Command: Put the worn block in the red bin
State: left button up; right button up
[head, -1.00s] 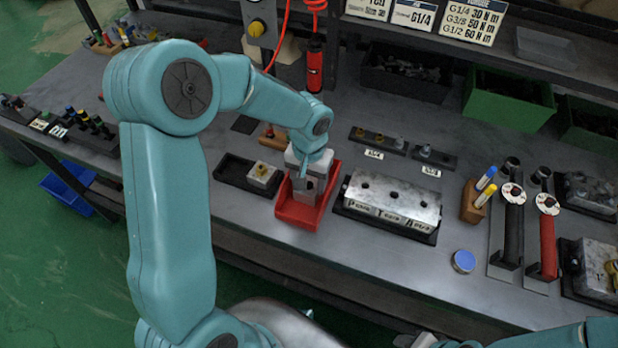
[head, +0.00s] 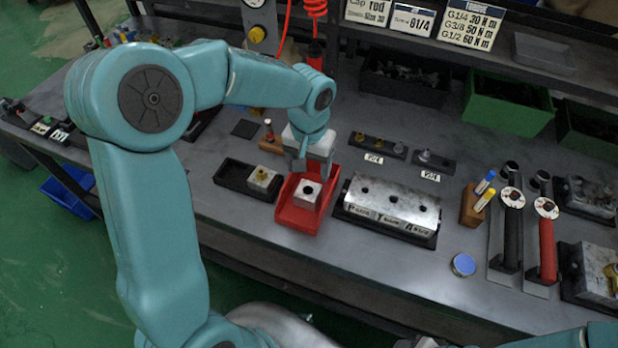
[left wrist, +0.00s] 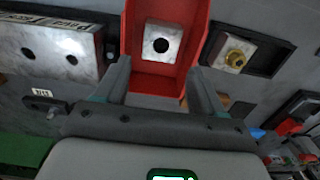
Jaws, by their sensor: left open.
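The red bin (head: 297,219) stands on the bench in the head view, and it also shows at the top of the left wrist view (left wrist: 148,84). A small pale metal block (head: 307,194) with a dark round hole lies inside it; the same block is in the left wrist view (left wrist: 163,42). My left gripper (head: 303,166) is open and empty, above the far end of the bin and apart from the block. In the left wrist view its two fingers (left wrist: 158,80) are spread below the block. My right gripper is not in view.
Left of the bin a black tray (head: 232,178) holds a block with a brass fitting (head: 262,178). Right of it is a large metal block (head: 390,204) with several holes. Fitting strips (head: 378,143) lie behind. Torque tools (head: 546,235) stand at the right.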

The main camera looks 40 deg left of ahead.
pick_arm(q)
notch_tip(320, 180, up, 5)
dwell(0.8)
